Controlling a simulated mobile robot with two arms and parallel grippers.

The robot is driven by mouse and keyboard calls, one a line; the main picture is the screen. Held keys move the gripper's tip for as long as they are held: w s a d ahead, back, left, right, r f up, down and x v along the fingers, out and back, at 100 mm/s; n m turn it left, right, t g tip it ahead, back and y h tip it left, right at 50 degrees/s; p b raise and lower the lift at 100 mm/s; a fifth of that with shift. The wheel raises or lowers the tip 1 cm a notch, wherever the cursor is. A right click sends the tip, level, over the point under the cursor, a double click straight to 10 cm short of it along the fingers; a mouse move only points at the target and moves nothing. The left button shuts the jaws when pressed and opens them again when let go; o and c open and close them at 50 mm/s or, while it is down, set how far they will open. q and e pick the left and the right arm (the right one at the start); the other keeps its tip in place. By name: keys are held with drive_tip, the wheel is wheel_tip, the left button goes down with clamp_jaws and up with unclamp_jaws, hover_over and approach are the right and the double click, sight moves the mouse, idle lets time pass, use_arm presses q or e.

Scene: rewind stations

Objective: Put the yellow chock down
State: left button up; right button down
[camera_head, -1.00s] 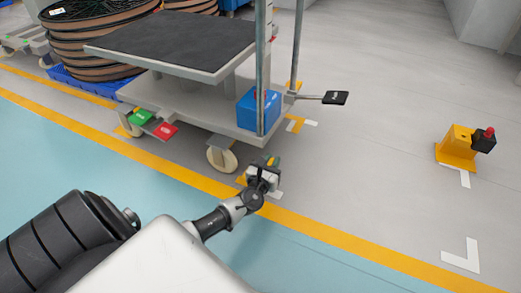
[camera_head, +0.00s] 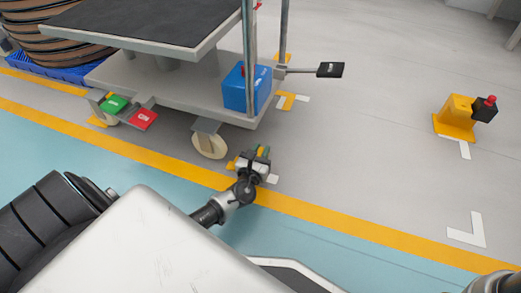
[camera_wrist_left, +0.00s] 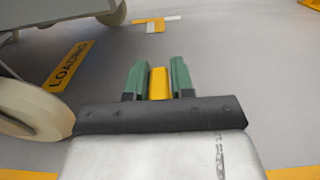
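The yellow chock (camera_wrist_left: 159,84) sits between the two green fingers of my left gripper (camera_wrist_left: 158,72) in the left wrist view, with the fingers close against both sides. In the head view, my left gripper (camera_head: 263,154) is low beside the cart, just right of its front caster wheel (camera_head: 209,144). The chock is mostly hidden there by the gripper. I cannot tell whether the chock touches the floor. The same wheel shows at the left of the left wrist view (camera_wrist_left: 30,108). My right gripper is out of view.
The cart (camera_head: 165,92) has a blue box (camera_head: 240,92), green (camera_head: 114,104) and red (camera_head: 142,119) pedals, and a black paddle (camera_head: 330,70) sticking out right. A yellow floor unit (camera_head: 456,118) with a red button stands right. A yellow "LOADING" floor label (camera_wrist_left: 68,66) lies near the wheel. Floor between is clear.

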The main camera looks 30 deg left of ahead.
use_arm(q)
drive_tip(key=o, duration=0.3)
